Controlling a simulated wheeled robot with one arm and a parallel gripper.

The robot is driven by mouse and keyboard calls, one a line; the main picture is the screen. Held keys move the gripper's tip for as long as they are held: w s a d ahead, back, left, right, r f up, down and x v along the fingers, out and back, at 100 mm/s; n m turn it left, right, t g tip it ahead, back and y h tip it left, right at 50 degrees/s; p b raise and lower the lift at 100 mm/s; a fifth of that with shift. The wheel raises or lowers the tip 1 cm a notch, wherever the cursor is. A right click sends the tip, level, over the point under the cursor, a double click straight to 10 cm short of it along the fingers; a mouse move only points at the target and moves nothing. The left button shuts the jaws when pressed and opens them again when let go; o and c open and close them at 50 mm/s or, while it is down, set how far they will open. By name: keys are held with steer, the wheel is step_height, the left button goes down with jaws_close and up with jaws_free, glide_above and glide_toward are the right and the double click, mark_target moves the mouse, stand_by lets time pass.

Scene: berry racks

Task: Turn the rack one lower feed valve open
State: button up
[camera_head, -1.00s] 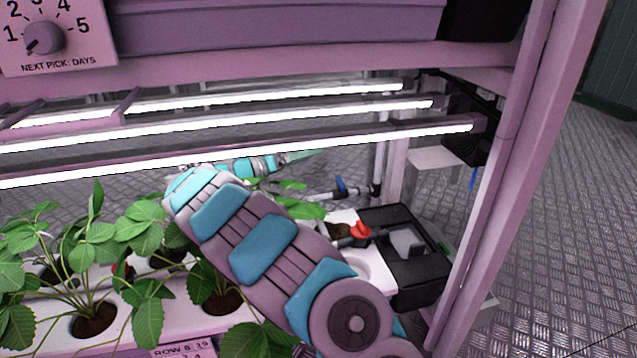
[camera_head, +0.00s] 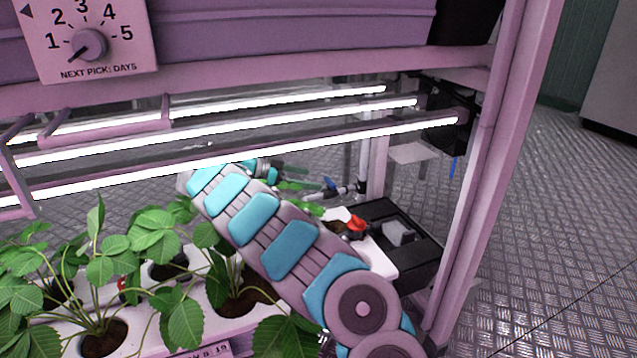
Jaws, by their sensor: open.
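A small valve with a blue handle (camera_head: 330,185) sits on a thin pipe at the back right of the lower bay. The handle is small here, and I cannot tell its exact angle. My arm reaches into the bay from the lower right and bends back to the right at the wrist. My gripper (camera_head: 305,184) is open, just left of the blue handle. Its fingertips are small and partly lost against the background, so I cannot tell whether they touch or surround the handle.
Strawberry plants (camera_head: 140,262) fill a white planter at the lower left. A pink post (camera_head: 490,170) bounds the right side.

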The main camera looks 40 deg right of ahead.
mark_target(328, 182)
steer(key=shift+x, duration=2.8)
steer(key=shift+c, duration=0.2)
steer(key=c, duration=1.2)
